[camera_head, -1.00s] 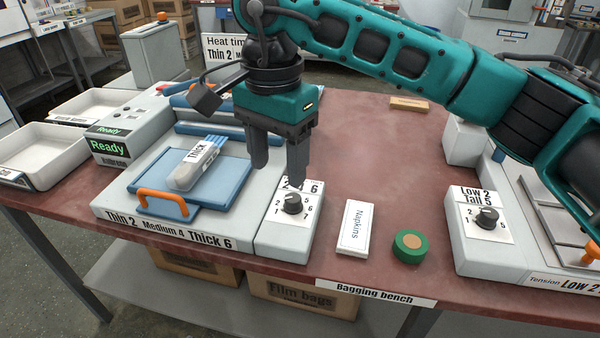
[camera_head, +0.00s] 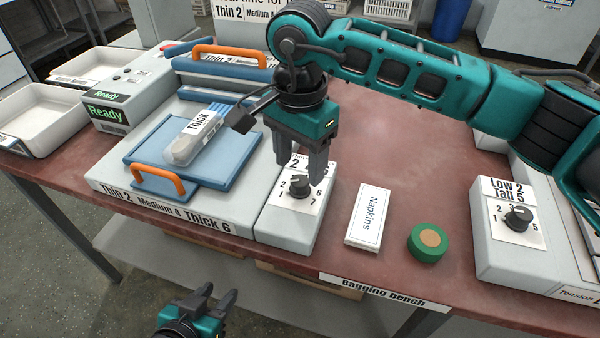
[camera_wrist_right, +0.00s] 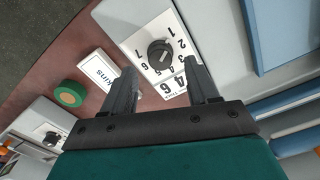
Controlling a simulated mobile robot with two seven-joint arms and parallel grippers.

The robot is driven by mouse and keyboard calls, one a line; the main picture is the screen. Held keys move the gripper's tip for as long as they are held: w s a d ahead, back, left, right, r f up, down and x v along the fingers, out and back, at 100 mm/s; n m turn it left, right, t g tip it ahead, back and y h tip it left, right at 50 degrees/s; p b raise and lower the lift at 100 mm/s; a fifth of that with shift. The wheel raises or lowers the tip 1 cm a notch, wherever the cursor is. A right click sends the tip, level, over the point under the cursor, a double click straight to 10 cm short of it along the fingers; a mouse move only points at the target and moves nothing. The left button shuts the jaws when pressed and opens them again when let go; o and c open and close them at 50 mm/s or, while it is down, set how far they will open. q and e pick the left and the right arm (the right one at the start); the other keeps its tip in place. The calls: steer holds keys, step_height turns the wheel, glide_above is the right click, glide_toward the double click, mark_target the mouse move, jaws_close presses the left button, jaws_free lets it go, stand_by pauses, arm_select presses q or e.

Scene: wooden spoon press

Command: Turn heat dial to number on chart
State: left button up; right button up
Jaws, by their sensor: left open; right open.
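The black heat dial (camera_head: 300,188) sits on a white numbered plate on top of a pale control box (camera_head: 286,222) at the right end of the heat sealer. My right gripper (camera_head: 302,172) is open just above and behind the dial. In the right wrist view the dial (camera_wrist_right: 160,54) shows ahead of the open fingers (camera_wrist_right: 165,88), apart from them. Its plate bears numbers from 1 to 7. The chart (camera_head: 245,12) at the back reads "Thin 2" and "Medium 4", partly cut off. The sealer's front strip (camera_head: 150,205) reads Thin 2, Medium 4, Thick 6. A bag marked Thick (camera_head: 194,138) lies on the blue platen. My left gripper (camera_head: 222,300) is open, low before the bench.
Napkins (camera_head: 367,216) and a green round roll (camera_head: 428,242) lie right of the control box. A second dial (camera_head: 518,218) stands further right, marked Low 2, Tall 5. An orange handle (camera_head: 160,176) is left of the box. The red bench top behind the napkins is clear.

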mark_target(300, 180)
steer(key=shift+f, duration=1.7)
steer(key=c, duration=1)
